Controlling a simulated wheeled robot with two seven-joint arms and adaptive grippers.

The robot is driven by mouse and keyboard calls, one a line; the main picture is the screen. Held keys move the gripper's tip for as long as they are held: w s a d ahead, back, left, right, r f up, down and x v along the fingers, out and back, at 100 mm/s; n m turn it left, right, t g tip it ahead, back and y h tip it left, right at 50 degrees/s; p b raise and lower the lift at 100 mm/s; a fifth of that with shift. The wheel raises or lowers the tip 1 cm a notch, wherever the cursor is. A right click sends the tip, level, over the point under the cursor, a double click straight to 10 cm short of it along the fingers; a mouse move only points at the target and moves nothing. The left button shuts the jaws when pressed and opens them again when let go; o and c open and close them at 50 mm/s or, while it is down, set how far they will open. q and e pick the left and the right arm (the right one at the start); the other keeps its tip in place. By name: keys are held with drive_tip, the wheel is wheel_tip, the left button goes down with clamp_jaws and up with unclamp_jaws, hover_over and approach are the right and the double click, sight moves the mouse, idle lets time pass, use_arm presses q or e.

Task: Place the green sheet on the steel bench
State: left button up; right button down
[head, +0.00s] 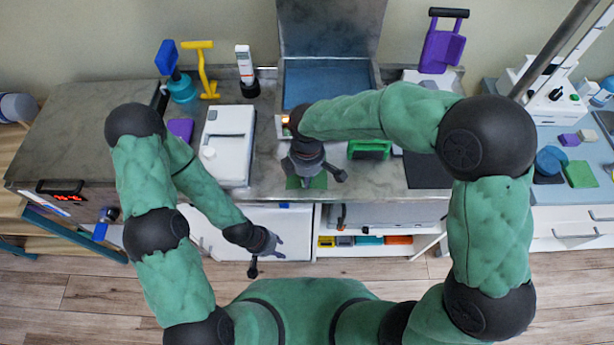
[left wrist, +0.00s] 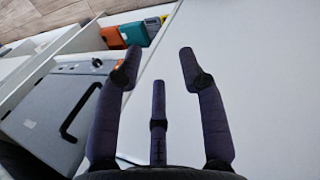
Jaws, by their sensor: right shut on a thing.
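The green sheet (head: 319,181) shows in the head view as a small flat piece under my right gripper, at the front part of the steel bench (head: 385,184). My right gripper (head: 313,171) is shut on the sheet and hides much of it. I cannot tell whether the sheet touches the bench top. My left gripper (head: 266,257) is low in front of the bench. In the left wrist view its fingers (left wrist: 160,75) are spread apart with nothing between them.
A white box (head: 229,135), a purple block (head: 180,129) and a green case (head: 369,150) stand on the bench, with a dark mat (head: 428,170) to the right. A blue tray (head: 325,82) lies behind. Below is an open shelf with small coloured boxes (head: 398,240).

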drive_tip(key=shift+f, duration=0.5)
drive_tip(key=c, duration=1.3)
unclamp_jaws()
drive_tip(key=shift+o, duration=0.2)
drive_tip(key=shift+r, duration=0.1)
wheel_tip(320, 180, up, 13)
drive_tip(key=p, duration=0.3)
